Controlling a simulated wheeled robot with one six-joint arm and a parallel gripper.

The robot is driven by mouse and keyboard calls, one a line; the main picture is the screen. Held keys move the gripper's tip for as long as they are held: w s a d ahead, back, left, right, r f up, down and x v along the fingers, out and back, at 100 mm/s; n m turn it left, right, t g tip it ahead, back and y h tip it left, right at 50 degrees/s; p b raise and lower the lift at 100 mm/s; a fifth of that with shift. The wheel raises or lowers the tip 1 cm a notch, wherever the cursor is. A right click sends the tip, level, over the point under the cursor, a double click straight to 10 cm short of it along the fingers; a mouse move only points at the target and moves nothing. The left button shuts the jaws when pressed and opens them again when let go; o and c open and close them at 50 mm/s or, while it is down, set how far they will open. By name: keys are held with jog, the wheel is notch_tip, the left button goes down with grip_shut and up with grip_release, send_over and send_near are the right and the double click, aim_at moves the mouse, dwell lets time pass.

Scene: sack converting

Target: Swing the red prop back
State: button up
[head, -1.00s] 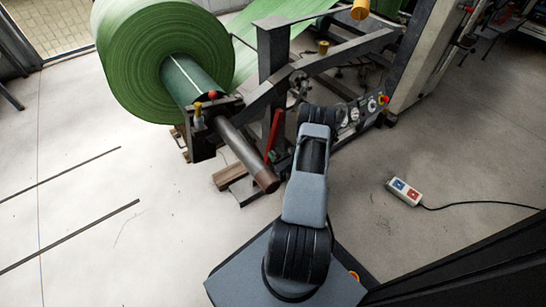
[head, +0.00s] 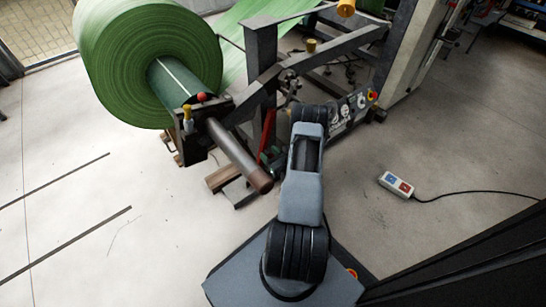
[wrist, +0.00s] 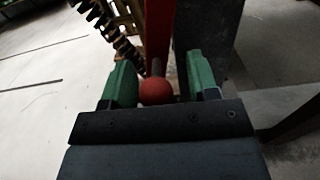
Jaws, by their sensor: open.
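The red prop (head: 267,128) is a slim red bar standing steeply beside the dark unwind frame, just left of my arm in the head view. In the wrist view its red bar (wrist: 158,30) rises at the top centre, with a round red knob (wrist: 157,91) below. My gripper (wrist: 161,78) is open, with one green finger on each side of the knob. Gaps show between the knob and both fingers. In the head view my arm hides most of the gripper.
A large green roll (head: 140,60) sits on the stand at the left. A brown-ended shaft (head: 240,155) juts out left of my arm, above wooden blocks (head: 222,178). A socket box (head: 396,185) with a black cable lies on the floor at right. The left floor is largely clear.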

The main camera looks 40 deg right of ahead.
jog(key=s+p, duration=0.3)
jog(key=s, duration=1)
jog(key=shift+s+a+p, duration=0.35)
jog(key=shift+s+a, duration=0.05)
